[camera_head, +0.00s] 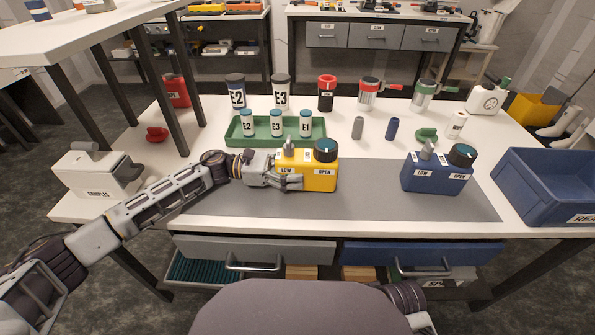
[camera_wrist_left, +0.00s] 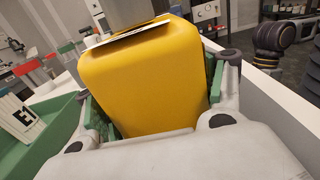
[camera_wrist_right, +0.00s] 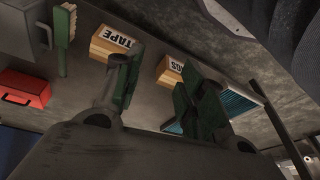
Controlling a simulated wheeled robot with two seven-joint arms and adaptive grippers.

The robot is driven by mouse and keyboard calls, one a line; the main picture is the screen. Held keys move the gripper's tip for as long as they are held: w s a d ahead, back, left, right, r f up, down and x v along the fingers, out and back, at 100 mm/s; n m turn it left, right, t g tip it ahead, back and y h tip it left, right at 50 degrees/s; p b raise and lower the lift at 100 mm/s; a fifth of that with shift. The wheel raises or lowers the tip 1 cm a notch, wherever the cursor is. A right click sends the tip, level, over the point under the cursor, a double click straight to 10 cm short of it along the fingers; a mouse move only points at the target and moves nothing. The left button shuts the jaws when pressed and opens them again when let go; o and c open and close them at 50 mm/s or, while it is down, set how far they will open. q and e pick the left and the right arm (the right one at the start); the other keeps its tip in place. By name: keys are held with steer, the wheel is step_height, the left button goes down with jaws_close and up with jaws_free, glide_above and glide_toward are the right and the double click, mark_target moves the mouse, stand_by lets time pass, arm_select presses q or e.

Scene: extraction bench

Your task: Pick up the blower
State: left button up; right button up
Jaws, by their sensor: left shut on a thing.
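My left gripper (camera_head: 283,180) is shut on the yellow unit (camera_head: 319,176), which has a dark teal-topped knob and labels LOW and OPEN. In the left wrist view, the yellow body (camera_wrist_left: 150,85) sits between the green-padded fingers of the left gripper (camera_wrist_left: 152,98). The unit is upright at the grey mat; I cannot tell whether it is clear of the mat. A similar blue unit (camera_head: 434,181) stands at the mat's right. No readable label says blower. My right gripper (camera_wrist_right: 160,88) is open and empty, low by the shelf under the bench; its fingers are hidden in the head view.
A green tray (camera_head: 236,142) with several small bottles stands behind the yellow unit. A blue bin (camera_head: 545,195) is at the right and a white box (camera_head: 90,180) at the left. The middle of the grey mat (camera_head: 370,195) is clear. Boxes labelled TAPE (camera_wrist_right: 113,43) lie low.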

mark_target(296, 154)
arm_select(q)
step_height(296, 154, up, 8)
steer(key=shift+r+p, duration=0.1)
steer(key=shift+p, duration=0.65)
steer(key=shift+r, duration=0.7)
arm_select(e)
steer(key=shift+s+d+f+g, duration=0.15)
steer(key=shift+s+f+g, duration=0.1)
steer(key=shift+f, duration=0.5)
steer(key=shift+s+d+f+g, duration=0.1)
steer(key=shift+s+f+g, duration=0.1)
steer(key=shift+f, duration=0.55)
steer(key=shift+w+r, duration=0.1)
arm_select(q)
steer(key=shift+f, duration=0.25)
